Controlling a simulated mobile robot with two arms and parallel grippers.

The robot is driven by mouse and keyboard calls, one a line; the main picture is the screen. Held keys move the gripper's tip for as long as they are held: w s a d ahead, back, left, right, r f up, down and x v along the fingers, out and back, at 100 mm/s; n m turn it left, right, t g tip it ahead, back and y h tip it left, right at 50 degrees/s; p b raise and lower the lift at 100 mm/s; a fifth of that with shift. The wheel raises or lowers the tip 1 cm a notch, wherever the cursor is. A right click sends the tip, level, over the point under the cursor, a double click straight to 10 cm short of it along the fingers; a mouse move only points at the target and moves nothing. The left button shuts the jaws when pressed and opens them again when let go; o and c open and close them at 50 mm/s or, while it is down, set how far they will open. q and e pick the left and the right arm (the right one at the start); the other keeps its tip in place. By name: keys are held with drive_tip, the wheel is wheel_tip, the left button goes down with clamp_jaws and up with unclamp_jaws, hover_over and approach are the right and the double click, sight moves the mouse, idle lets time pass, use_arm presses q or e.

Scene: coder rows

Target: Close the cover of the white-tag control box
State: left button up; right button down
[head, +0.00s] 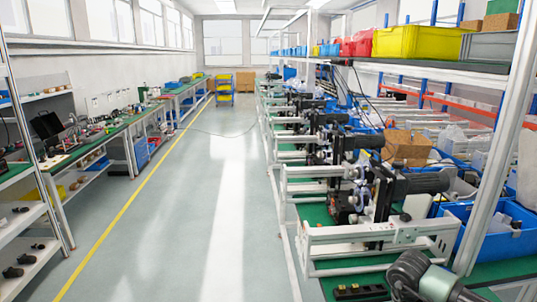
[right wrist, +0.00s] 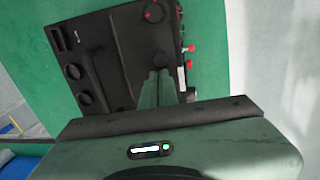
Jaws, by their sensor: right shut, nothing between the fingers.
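A black control box (right wrist: 115,55) with round knobs, slots and a red dot lies on the green surface in the right wrist view. Red knobs and a small white patch (right wrist: 182,78), perhaps a tag, show along its right edge. I cannot make out a separate cover or its angle. My right gripper (right wrist: 157,88) is shut and empty, its fingers over the lower part of the box; contact cannot be told. In the head view a low black box (head: 358,292) lies at the bottom edge, partly cut off, beside my right arm. My left gripper is not in view.
A white metal frame with motors (head: 375,235) stands just behind the low black box on the green bench. Blue bins (head: 497,238) and a white post (head: 500,140) are at the right. The aisle floor (head: 190,235) at the left is clear. A side bench (head: 115,140) runs along the left wall.

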drive_tip(key=shift+d+r+p, duration=0.15)
drive_tip(key=shift+r+p, duration=0.55)
drive_tip(key=shift+r, duration=0.8)
drive_tip(key=shift+d+r+p, duration=0.1)
drive_tip(key=shift+r+p, duration=0.55)
drive_tip(key=shift+r, duration=0.85)
drive_tip(key=shift+f, duration=0.1)
